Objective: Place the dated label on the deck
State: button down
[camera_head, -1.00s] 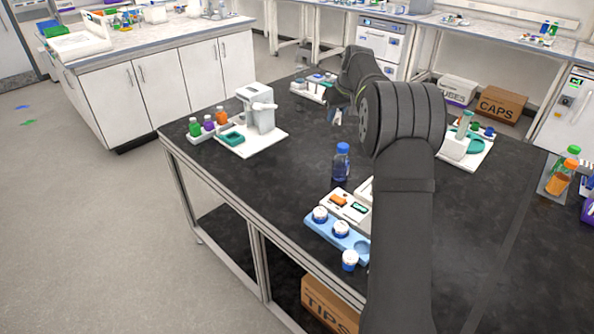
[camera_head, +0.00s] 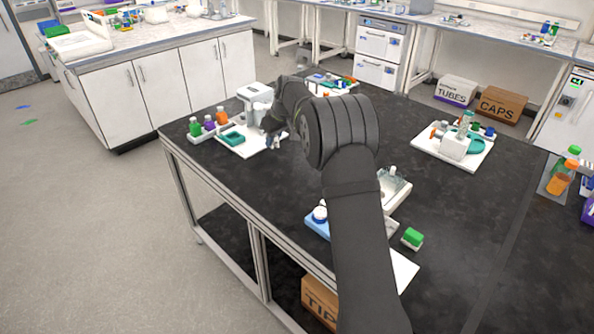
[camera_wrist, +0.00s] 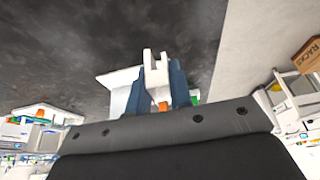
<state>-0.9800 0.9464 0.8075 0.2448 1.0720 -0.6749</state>
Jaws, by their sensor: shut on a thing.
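My gripper (camera_head: 272,138) is low over the white deck board (camera_head: 250,151) at the back left, in front of the white machine (camera_head: 252,100). In the wrist view my gripper (camera_wrist: 157,68) has its blue fingers closed on a small white notched piece (camera_wrist: 155,77). I cannot tell whether this piece is the dated label; no date is readable. I cannot tell whether it touches the board. The teal tray (camera_head: 232,139) lies on the board just left of my gripper. My arm hides part of the machine and board.
A rack with green, purple and orange-capped bottles (camera_head: 208,123) stands left of the board. A white tray (camera_head: 397,190), a blue holder (camera_head: 316,225) and a green block (camera_head: 412,238) are around my arm. Another white board (camera_head: 445,158) stands right.

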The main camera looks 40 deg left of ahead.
jog(key=x, duration=0.4)
send_over(242, 174)
jog(key=d, duration=0.2)
notch_tip(242, 174, down, 6)
jog(key=shift+a+f, duration=0.1)
jog(key=shift+f, duration=2)
jog(key=shift+f, duration=0.2)
jog(key=c, duration=1.3)
grip_release()
jog(key=shift+r, duration=0.1)
jog(key=v, duration=1.2)
